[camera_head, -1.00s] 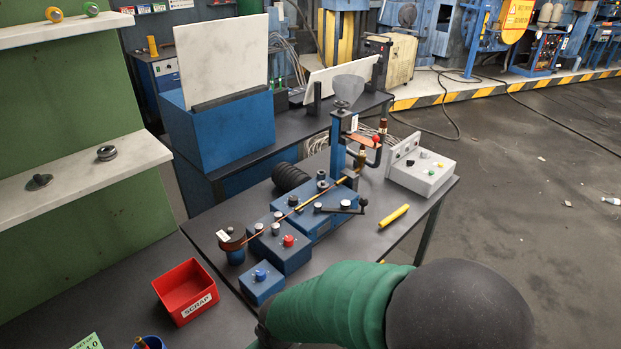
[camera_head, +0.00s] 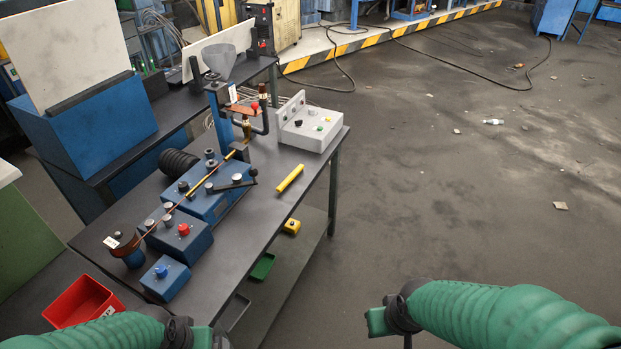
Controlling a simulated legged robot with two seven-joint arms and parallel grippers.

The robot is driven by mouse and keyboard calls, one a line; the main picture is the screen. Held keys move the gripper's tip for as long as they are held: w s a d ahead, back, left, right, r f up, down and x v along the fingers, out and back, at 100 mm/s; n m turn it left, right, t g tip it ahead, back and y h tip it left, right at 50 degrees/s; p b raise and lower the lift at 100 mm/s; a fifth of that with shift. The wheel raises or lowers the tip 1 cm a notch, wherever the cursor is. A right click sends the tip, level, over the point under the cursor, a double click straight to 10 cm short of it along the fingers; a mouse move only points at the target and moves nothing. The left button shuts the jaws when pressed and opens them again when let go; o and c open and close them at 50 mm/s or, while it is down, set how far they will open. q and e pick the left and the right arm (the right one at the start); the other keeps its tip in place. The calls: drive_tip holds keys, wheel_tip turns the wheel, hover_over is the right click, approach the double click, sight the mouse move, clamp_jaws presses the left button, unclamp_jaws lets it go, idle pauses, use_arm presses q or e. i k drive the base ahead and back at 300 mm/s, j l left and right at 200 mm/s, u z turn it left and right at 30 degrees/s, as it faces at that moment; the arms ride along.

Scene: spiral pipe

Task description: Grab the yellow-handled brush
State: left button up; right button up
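A yellow stick-shaped thing (camera_head: 290,178) lies on the dark workbench (camera_head: 262,205), right of the blue machine and near the bench's right edge. It looks like the yellow handle; I cannot make out any bristles. My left arm, in a green sleeve, comes in at the bottom left, and my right arm, also green-sleeved, at the bottom right. No gripper fingers can be made out on either arm. Both arms are apart from the yellow thing.
The blue machine (camera_head: 214,205) with knobs and a thin rod fills the bench's middle. A grey control box (camera_head: 310,128) stands behind the yellow thing. A red bin (camera_head: 82,302) is at lower left. A lower shelf holds a yellow box (camera_head: 292,226). Floor is open at right.

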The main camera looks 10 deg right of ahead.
sight(298, 171)
drive_tip(key=u, duration=0.45)
drive_tip(key=i+l+u, duration=0.1)
drive_tip(key=u, duration=0.4)
drive_tip(key=i+l+u, duration=0.1)
drive_tip(key=l+u, duration=0.5)
drive_tip(key=u, duration=0.35)
drive_tip(key=l+u, duration=0.25)
drive_tip(key=u, duration=0.2)
drive_tip(key=l+u, duration=0.3)
drive_tip(key=u, duration=0.2)
drive_tip(key=k+l+u, duration=0.1)
drive_tip(key=l+u, duration=0.15)
drive_tip(key=u, duration=0.2)
drive_tip(key=k+l+u, duration=0.45)
drive_tip(key=k+l, duration=0.5)
drive_tip(key=l, duration=0.3)
drive_tip(key=k+l+u, duration=0.4)
drive_tip(key=k+l, duration=0.55)
drive_tip(key=k, duration=0.15)
drive_tip(key=k+l, duration=0.25)
drive_tip(key=k, duration=0.05)
